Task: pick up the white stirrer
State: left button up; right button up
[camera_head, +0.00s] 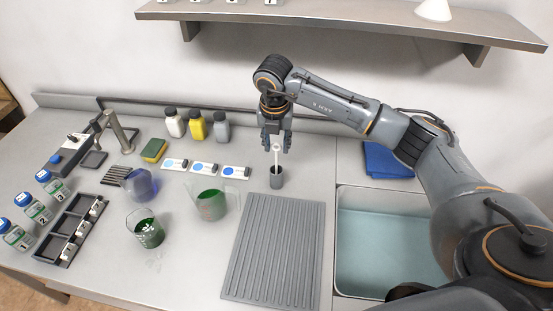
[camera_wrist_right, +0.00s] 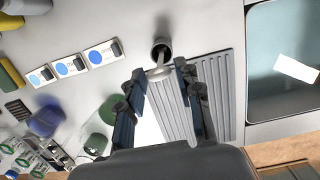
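My right gripper (camera_head: 276,142) is above the cup and points down at the stirrer's upper end. In the right wrist view its fingers (camera_wrist_right: 160,72) are spread apart, with the stirrer's top roughly between the tips. No grip on it shows. My left gripper is in neither view.
The ribbed mat (camera_head: 271,250) lies in front of the cup, left of a sink (camera_head: 390,245). A green-filled beaker (camera_head: 211,204) stands to the left. Label cards (camera_head: 204,169) and bottles (camera_head: 196,125) are behind it. A shelf (camera_head: 350,20) runs overhead.

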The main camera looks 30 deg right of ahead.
aim_at(277, 155)
jog(key=shift+w+f, duration=0.15)
jog(key=shift+f, duration=0.5)
jog(key=f, duration=0.1)
jog(key=f+p, duration=0.1)
jog(key=f, duration=0.2)
jog(key=shift+w+d+f, duration=0.25)
jog(key=shift+f, duration=0.3)
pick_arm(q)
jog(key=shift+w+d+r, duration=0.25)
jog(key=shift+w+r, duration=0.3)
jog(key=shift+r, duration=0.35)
pick_arm(e)
grip_shut()
